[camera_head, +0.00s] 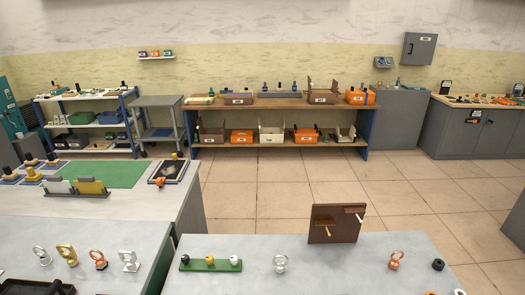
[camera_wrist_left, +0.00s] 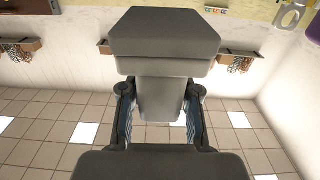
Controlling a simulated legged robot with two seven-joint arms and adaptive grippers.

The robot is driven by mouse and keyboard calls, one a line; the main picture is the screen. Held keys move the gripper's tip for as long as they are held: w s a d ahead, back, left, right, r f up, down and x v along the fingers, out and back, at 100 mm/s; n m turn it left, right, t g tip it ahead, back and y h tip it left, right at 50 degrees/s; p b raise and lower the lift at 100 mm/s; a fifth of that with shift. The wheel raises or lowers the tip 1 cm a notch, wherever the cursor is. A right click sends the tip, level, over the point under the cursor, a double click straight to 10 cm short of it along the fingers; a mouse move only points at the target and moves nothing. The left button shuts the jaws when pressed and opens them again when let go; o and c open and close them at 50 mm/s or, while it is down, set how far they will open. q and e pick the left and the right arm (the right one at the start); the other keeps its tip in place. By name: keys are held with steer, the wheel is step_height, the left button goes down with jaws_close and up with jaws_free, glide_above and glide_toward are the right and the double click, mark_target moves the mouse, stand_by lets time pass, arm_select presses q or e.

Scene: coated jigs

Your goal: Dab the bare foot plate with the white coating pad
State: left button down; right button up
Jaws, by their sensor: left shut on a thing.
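My left gripper (camera_wrist_left: 160,125) shows in the left wrist view, its two fingers shut on a dark grey block with a stem (camera_wrist_left: 165,45), which fills the middle of that view. I cannot tell whether this is the coating pad; no white pad face shows. In the head view, several ring-topped jigs with foot plates stand on the front tables: a silver jig (camera_head: 280,263), a copper jig (camera_head: 395,260), and at the left a gold jig (camera_head: 67,254), an orange jig (camera_head: 99,259) and a whitish jig (camera_head: 130,261). Which foot plate is bare is too small to tell. My right gripper is out of view.
A green holder (camera_head: 210,265) with small round knobs lies on the front table. A brown upright board (camera_head: 335,224) with pegs stands on its far edge. A dark object (camera_head: 35,287) is at the bottom left. A green mat (camera_head: 103,174) lies on the left bench.

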arm_select(q)
steer(key=shift+a+r, duration=0.2)
steer(key=shift+a, duration=0.1)
steer(key=shift+a+r+p, duration=0.2)
steer(key=shift+a+p, duration=0.1)
steer(key=shift+p, duration=0.05)
steer(key=shift+d, duration=0.35)
steer(key=s+d+r+m+g+h, duration=0.2)
steer(key=d+r+m+g+h, duration=0.2)
steer(key=d+r+m+h, duration=0.8)
steer(key=a+f+n+t+y, duration=0.1)
steer(key=a+f+n+y, duration=0.3)
steer(key=w+a+f+n+t+y, duration=0.1)
steer(key=a+f+n+y, duration=0.2)
steer(key=a+n, duration=0.1)
steer(key=w+a+f+n+t+y, duration=0.1)
steer(key=a+f+n+t+y, duration=0.1)
steer(key=a+f+n+y, duration=0.1)
steer(key=shift+w+a+f+n+y, duration=0.1)
steer(key=shift+a+f+n+y, duration=0.1)
steer(key=shift+f+y, duration=0.25)
steer(key=shift+a+f+n+y, duration=0.2)
steer(key=shift+f+y, duration=0.15)
steer(key=shift+f, duration=0.05)
steer(key=shift+a+f, duration=0.15)
steer(key=shift+f, duration=0.05)
steer(key=shift+d, duration=0.2)
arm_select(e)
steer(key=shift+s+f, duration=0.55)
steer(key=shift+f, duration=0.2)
